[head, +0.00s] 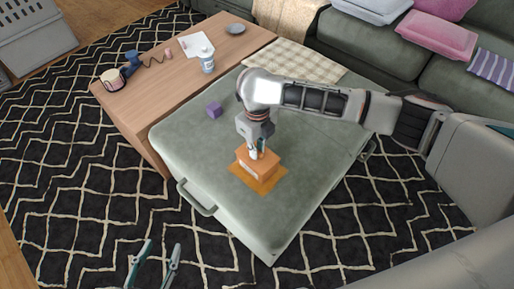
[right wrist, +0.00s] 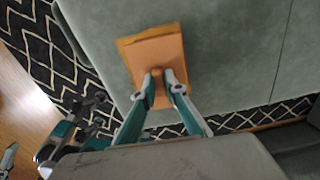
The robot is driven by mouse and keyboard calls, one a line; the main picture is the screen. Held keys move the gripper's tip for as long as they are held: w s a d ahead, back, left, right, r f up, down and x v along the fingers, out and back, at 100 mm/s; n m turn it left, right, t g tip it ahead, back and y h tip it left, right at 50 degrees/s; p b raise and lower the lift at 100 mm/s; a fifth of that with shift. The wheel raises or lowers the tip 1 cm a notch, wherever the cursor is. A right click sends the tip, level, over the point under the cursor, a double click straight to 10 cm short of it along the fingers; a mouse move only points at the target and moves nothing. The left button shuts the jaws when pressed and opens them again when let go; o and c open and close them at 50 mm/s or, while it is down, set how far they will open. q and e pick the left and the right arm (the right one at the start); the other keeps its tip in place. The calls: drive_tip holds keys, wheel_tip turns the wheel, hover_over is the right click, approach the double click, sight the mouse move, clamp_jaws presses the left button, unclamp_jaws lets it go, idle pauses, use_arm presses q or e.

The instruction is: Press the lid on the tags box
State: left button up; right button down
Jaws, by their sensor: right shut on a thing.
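The tags box (head: 243,168) is a small orange-brown box with a pale label on its front. It stands on an orange mat (head: 265,189) on the green ottoman. A flat, lighter orange lid (head: 270,158) is at the top of the box; whether it is fully seated I cannot tell. My right gripper (head: 257,153) points down over the lid. In the right wrist view its fingertips (right wrist: 165,77) are shut on what looks like a small knob at the middle of the lid (right wrist: 158,52). My left gripper (head: 153,255) is open and empty, low at the front, away from the box.
The green ottoman (head: 190,150) has a side handle (head: 197,200) and a purple cube (head: 214,109). A checked cloth (head: 295,62) lies at its back.

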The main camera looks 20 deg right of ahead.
use_arm(q)
drive_tip(key=shift+r, duration=0.2)
use_arm(e)
drive_tip(key=shift+f, duration=0.15)
idle(0.4)
drive_tip(key=c, duration=1.5)
unclamp_jaws()
use_arm(q)
drive_tip(key=shift+w+r, duration=0.15)
drive_tip(key=shift+w, duration=0.05)
use_arm(e)
drive_tip(key=shift+r+p, duration=0.5)
drive_tip(key=shift+r, duration=0.2)
drive_tip(key=shift+r+p, duration=1.75)
drive_tip(key=shift+r, duration=1.1)
use_arm(q)
drive_tip(key=w+r+t, duration=0.1)
drive_tip(key=w+r, duration=0.2)
drive_tip(key=r, duration=0.5)
drive_tip(key=shift+r+t, duration=0.2)
drive_tip(key=shift+t, duration=0.1)
use_arm(e)
drive_tip(key=shift+f, duration=0.1)
